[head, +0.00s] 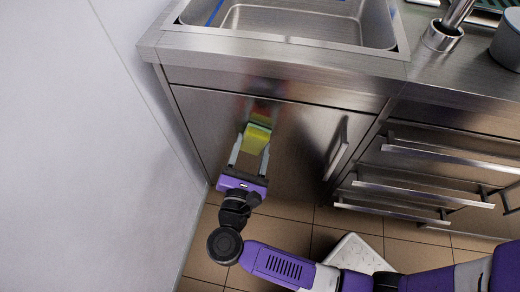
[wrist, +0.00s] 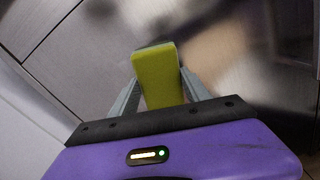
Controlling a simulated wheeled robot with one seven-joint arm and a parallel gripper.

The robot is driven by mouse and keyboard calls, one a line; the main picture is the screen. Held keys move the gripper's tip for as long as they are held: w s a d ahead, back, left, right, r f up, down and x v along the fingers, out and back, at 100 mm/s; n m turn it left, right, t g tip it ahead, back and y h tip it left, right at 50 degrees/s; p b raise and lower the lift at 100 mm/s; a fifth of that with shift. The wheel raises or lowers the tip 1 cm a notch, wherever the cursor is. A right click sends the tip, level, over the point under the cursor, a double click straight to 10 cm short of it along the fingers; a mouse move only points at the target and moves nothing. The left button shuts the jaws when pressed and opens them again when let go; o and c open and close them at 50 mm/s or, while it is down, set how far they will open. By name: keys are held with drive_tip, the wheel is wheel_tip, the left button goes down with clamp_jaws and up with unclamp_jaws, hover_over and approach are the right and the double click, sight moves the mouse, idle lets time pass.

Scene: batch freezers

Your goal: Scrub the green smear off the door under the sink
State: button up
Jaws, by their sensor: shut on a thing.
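My gripper (head: 253,146) is shut on a yellow sponge (head: 257,137), in front of the steel door (head: 215,125) under the sink (head: 300,22). In the wrist view the sponge (wrist: 158,75) stands upright between the two grey fingers, with a dark greenish layer at its far edge. The sponge is at or very near the door's upper part; I cannot tell whether it touches. A green patch with red above it shows just above the sponge in the head view. I cannot tell whether this is smear or reflection. No separate smear is clear in the wrist view.
A white wall (head: 120,140) stands close on the left. The door's bar handle (head: 337,148) is to the right, then drawers (head: 430,165) with protruding handles. The counter edge (head: 280,68) overhangs above. A white stool-like object (head: 355,253) stands on the tiled floor.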

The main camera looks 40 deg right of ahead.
drive_tip(key=shift+w+a+b, duration=0.65)
drive_tip(key=shift+w+b, duration=0.1)
drive_tip(key=shift+w, duration=0.2)
drive_tip(key=shift+w+a+b, duration=0.65)
drive_tip(key=shift+w+b, duration=0.05)
drive_tip(key=shift+w, duration=0.25)
drive_tip(key=shift+s+r, duration=0.1)
drive_tip(key=shift+s+d, duration=1.2)
drive_tip(key=shift+s, duration=0.25)
drive_tip(key=shift+s+d, duration=0.7)
drive_tip(key=shift+s, duration=0.35)
drive_tip(key=shift+s+d, duration=0.7)
drive_tip(key=shift+s, duration=0.35)
drive_tip(key=shift+s+d, duration=0.7)
drive_tip(key=shift+s, duration=0.35)
drive_tip(key=shift+d, duration=0.1)
